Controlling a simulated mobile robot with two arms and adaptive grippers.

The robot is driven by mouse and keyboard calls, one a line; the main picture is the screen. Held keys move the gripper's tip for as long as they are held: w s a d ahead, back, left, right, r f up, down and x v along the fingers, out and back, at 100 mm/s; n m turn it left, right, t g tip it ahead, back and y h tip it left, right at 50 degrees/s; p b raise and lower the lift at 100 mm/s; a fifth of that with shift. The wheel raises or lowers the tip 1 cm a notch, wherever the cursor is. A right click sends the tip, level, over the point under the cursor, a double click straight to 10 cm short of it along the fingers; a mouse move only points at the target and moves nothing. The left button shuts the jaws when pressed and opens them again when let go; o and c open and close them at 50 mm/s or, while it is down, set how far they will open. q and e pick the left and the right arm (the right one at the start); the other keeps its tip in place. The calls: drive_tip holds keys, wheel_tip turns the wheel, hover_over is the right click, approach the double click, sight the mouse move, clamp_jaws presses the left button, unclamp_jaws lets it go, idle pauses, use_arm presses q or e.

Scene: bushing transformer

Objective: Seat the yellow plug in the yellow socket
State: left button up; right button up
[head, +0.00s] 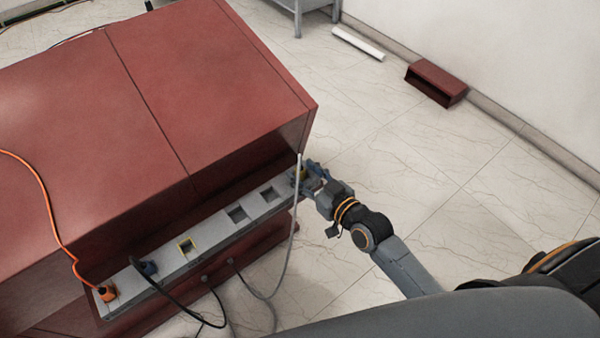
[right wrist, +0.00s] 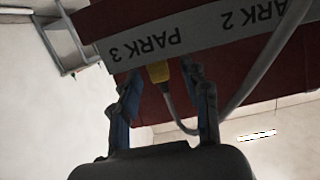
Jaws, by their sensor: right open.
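The yellow plug (right wrist: 158,72) shows in the right wrist view at the panel edge labelled PARK 3, with a grey cable running from it. My right gripper (right wrist: 163,85) is open, its two blue fingers on either side of the plug and apart from each other. In the head view the right gripper (head: 307,178) is at the far right end of the grey panel and mostly hides the plug. The yellow socket (head: 187,247), a square opening with a yellow rim, is on the panel left of middle and looks empty. My left gripper is out of view.
The grey panel (head: 215,231) runs along the red cabinet (head: 150,90), with two dark empty openings between the yellow socket and my gripper. An orange plug (head: 107,293) and a dark blue plug (head: 149,267) sit at its left end. Grey and black cables hang in front.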

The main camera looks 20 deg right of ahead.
drive_tip(key=shift+x, duration=1)
drive_tip(key=shift+c, duration=0.4)
clamp_jaws()
drive_tip(key=shift+r, duration=0.1)
